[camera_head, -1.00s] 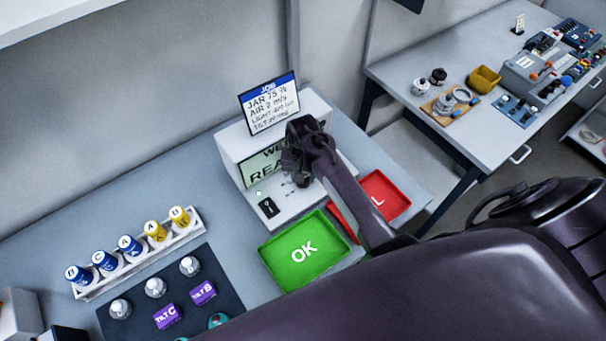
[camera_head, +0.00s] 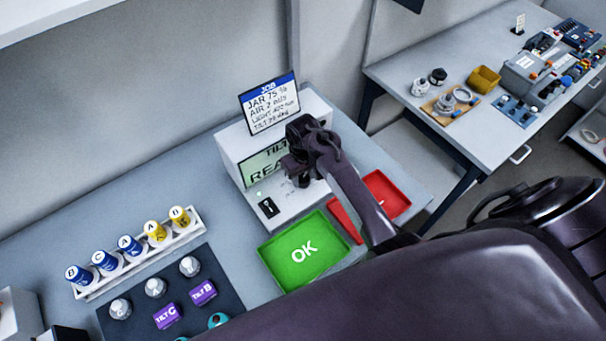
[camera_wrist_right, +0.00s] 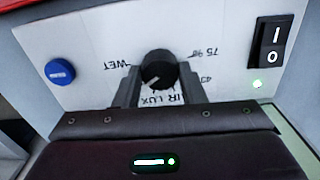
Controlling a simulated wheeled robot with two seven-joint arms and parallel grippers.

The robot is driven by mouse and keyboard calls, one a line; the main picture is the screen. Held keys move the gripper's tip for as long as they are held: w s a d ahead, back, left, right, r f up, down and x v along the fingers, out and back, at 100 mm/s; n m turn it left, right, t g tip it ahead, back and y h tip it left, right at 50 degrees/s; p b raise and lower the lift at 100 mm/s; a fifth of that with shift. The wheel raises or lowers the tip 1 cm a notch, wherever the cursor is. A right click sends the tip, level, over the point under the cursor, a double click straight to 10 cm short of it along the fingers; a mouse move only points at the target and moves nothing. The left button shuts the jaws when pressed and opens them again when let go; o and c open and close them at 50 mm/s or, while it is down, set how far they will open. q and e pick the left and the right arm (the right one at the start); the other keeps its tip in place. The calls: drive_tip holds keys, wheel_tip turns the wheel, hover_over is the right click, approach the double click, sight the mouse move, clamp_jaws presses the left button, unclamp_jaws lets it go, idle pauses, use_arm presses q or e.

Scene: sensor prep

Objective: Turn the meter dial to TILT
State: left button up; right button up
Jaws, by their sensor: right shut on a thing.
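The meter (camera_head: 230,150) is a white box on the bench in the head view, with a green display (camera_head: 262,168) whose upper line now begins with TILT. The black dial (camera_wrist_right: 158,70) shows in the right wrist view between labels that include WET and LUX; its pointer is hard to make out. My right gripper (camera_wrist_right: 158,88) is shut on the dial, one finger on each side. In the head view the right gripper (camera_head: 308,165) covers the dial and part of the display. My left gripper is not in view.
A job card (camera_head: 270,103) stands on the meter. A rocker switch (camera_wrist_right: 270,43) and a blue button (camera_wrist_right: 59,71) flank the dial. A green OK tray (camera_head: 285,270) and a red tray (camera_head: 398,190) lie in front. A bottle rack (camera_head: 88,293) and dark mat (camera_head: 180,270) are left.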

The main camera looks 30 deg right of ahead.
idle(0.4)
drive_tip(key=o, duration=1)
drive_tip(key=shift+r, duration=0.1)
